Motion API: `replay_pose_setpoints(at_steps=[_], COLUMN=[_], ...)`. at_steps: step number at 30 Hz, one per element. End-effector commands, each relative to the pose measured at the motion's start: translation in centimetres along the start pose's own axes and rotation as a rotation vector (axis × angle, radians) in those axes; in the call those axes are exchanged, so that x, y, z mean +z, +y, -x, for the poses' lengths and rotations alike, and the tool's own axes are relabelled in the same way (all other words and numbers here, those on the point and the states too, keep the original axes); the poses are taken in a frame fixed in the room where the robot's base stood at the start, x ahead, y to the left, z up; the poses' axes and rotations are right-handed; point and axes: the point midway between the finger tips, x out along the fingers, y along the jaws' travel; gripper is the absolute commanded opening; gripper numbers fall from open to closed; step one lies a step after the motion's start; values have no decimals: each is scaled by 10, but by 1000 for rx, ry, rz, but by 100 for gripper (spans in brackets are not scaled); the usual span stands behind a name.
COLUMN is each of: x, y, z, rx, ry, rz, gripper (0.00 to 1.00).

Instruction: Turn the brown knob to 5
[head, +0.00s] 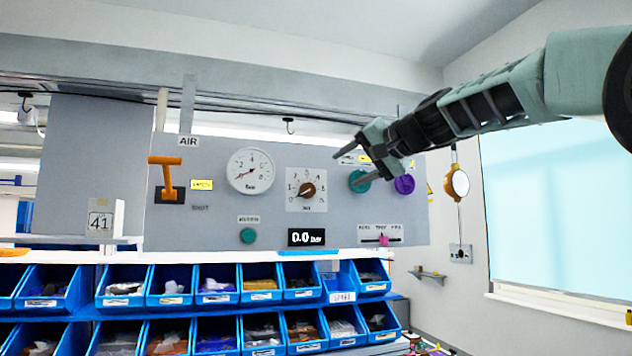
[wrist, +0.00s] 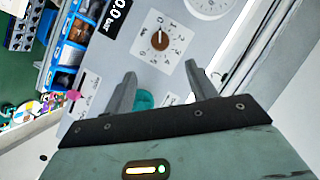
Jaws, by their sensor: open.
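The brown knob (head: 307,189) sits on a white square dial plate with numbers around it, in the middle of the grey panel. Its white mark appears to point to the lower left, near 0. It also shows in the wrist view (wrist: 160,40), beyond the fingertips and unobstructed. My gripper (head: 346,171) is open and empty, to the right of the knob in the head view and in front of the panel. In the wrist view my gripper (wrist: 160,70) has its two fingers wide apart, with the knob lying beyond the gap. Nothing touches the knob.
A round gauge (head: 250,171) and an orange lever (head: 167,178) are left of the knob. A teal knob (head: 358,181) and a purple knob (head: 404,184) are right. The display (head: 306,237) below reads 0.0 bar. Blue bins (head: 262,282) stand beneath the panel.

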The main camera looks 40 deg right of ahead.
Motion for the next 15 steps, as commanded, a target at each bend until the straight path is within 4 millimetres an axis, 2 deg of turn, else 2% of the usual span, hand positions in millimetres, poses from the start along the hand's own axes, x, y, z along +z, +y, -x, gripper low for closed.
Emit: replay_pose_setpoints(at_steps=[9,15], x=[-1,0], y=[-2,-1], z=[-68,-104], rx=[4,3], ry=[-5,-4], rz=[-2,-2], gripper=[56,56])
